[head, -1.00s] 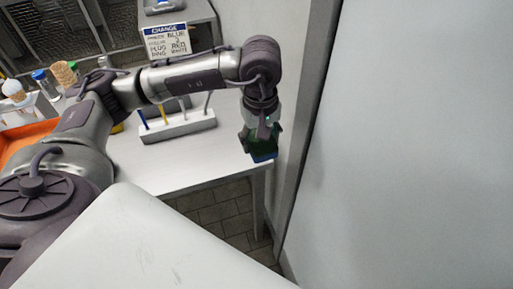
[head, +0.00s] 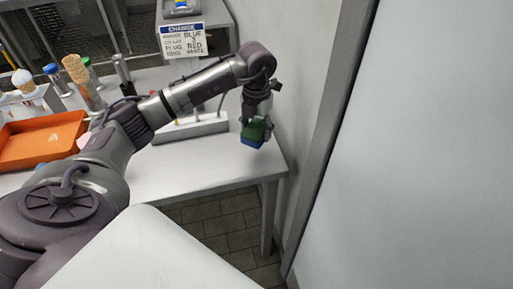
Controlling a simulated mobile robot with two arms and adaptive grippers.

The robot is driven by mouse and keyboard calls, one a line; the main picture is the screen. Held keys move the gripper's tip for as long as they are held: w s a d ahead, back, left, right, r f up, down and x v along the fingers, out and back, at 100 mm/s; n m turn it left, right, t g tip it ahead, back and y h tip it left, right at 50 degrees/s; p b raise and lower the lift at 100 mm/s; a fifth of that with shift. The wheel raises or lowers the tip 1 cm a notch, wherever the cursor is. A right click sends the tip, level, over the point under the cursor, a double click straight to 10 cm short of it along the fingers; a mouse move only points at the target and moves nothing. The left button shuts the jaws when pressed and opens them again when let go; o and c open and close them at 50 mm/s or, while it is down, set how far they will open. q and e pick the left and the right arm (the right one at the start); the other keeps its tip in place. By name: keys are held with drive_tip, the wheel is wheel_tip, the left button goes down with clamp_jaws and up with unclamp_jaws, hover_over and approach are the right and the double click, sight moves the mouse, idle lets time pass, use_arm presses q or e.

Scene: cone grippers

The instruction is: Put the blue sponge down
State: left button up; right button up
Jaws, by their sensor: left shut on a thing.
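The blue sponge (head: 252,141) is a small block, blue at its lower edge with a dark green part above. My left gripper (head: 257,124) points down and is shut on it near the right end of the grey table (head: 200,170). The sponge is close to the tabletop, and I cannot tell whether it touches. The fingers are partly hidden by the wrist and the sponge. My right gripper is not in view.
A white rack (head: 190,129) stands just left of the sponge, partly behind my arm. An orange tray (head: 40,142) lies at the left, with cones in a holder behind it. A sign (head: 183,40) stands at the back. A wall rises close on the right. The front right tabletop is clear.

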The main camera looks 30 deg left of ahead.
sight(256, 152)
use_arm(q)
wheel_tip(256, 152, down, 4)
drive_tip(key=shift+r, duration=0.1)
wheel_tip(256, 152, down, 3)
drive_tip(key=shift+r+p, duration=0.1)
drive_tip(key=shift+p, duration=0.2)
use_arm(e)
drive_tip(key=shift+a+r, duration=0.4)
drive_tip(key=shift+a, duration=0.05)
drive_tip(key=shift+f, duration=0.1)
use_arm(q)
drive_tip(key=o, duration=1.1)
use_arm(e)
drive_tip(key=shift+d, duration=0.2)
